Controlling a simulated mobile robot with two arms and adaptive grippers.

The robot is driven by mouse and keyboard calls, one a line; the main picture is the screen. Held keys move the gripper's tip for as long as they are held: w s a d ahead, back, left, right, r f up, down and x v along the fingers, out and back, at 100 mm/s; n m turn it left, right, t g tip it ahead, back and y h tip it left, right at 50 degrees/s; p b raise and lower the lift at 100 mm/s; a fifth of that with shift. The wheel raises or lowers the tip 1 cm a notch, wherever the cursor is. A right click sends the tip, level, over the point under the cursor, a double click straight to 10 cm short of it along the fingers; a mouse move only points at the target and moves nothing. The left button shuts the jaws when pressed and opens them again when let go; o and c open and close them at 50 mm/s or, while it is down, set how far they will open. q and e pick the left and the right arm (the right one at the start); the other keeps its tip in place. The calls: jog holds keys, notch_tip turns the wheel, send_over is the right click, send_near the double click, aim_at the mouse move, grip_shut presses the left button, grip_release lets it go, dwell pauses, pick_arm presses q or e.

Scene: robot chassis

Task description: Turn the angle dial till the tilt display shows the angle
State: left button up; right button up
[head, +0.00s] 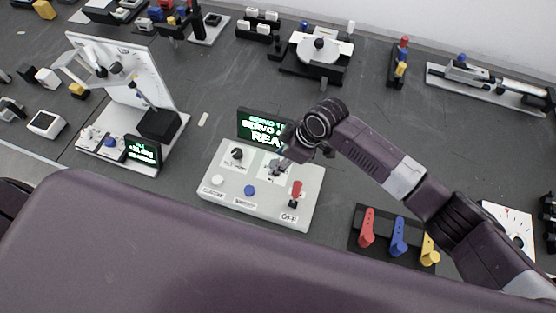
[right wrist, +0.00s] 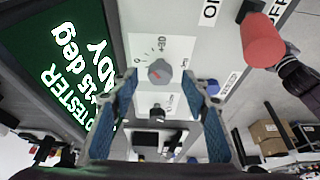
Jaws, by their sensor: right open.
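The grey panel (head: 225,190) has a dark screen (head: 262,128) at its back with green and white text, partly hidden; "15 deg" shows in the right wrist view. The angle dial (right wrist: 160,72), a grey knob with a red mark on a white scale labelled "+30", is on this panel. My right gripper (head: 281,163) is over the panel. In the right wrist view its blue fingers (right wrist: 158,80) are open, one on each side of the dial; I cannot tell if they touch it. A small tilt display (head: 143,154) with green text, too small to read surely, stands at the left rig.
The panel also has a black knob (head: 237,154), a white button (head: 217,180), a blue button (head: 250,190) and a red lever (head: 296,190) by "OFF". A stand with red, blue and yellow levers (head: 397,238) is to the right.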

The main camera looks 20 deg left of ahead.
jog(key=v, duration=1.1)
jog(key=shift+s+f, duration=0.1)
jog(key=shift+f, duration=0.1)
